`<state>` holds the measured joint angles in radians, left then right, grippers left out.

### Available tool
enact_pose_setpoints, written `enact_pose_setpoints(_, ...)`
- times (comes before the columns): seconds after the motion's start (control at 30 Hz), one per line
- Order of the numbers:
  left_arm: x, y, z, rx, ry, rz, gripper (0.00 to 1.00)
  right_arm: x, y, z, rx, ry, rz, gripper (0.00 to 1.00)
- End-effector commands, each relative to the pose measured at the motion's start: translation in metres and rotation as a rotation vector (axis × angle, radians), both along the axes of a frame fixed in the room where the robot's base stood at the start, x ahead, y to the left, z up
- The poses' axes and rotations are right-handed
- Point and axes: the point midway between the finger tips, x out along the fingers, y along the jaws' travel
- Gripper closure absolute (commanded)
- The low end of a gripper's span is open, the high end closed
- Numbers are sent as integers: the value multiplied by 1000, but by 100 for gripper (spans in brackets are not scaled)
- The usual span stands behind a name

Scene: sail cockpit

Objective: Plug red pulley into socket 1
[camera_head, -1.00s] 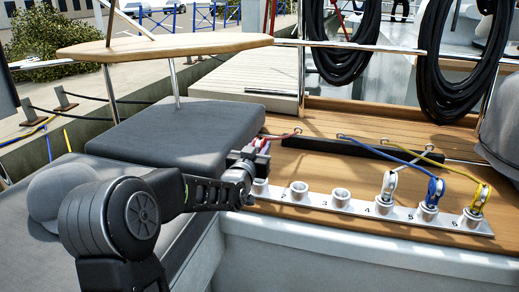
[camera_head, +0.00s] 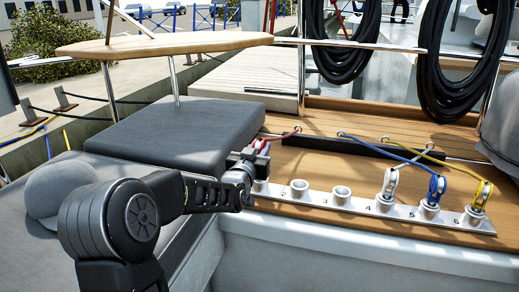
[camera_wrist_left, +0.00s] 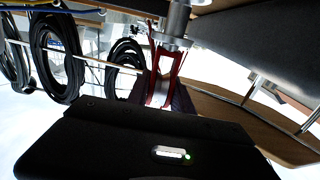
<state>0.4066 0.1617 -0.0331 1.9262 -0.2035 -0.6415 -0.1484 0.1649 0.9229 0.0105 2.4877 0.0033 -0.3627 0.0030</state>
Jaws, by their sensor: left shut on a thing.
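My left gripper (camera_head: 248,158) is shut on the red pulley (camera_head: 262,147), at the left end of the socket strip. In the left wrist view the red pulley (camera_wrist_left: 165,76) shows between the dark fingers, its red sides framing a pale middle. A silver cylinder (camera_wrist_left: 178,22) is in line with the pulley's end there; whether it is seated in a socket is unclear. Socket 1 (camera_head: 261,186) is partly hidden by my gripper, which is just above it. My right gripper is not in view.
Sockets 2 (camera_head: 299,187) and 3 (camera_head: 340,193) stand empty on the metal strip (camera_head: 320,202). A silver pulley (camera_head: 390,182), a blue pulley (camera_head: 436,187) and a yellow pulley (camera_head: 481,193) stand in sockets to the right, with ropes attached. A grey cushion (camera_head: 180,135) lies left of the gripper.

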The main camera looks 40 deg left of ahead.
Motion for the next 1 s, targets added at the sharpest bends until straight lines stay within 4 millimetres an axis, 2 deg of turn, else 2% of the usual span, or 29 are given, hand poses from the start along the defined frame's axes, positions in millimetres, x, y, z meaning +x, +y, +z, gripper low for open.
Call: enact_pose_setpoints(1.0,0,0,-31,1,-3,0,100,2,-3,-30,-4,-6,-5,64)
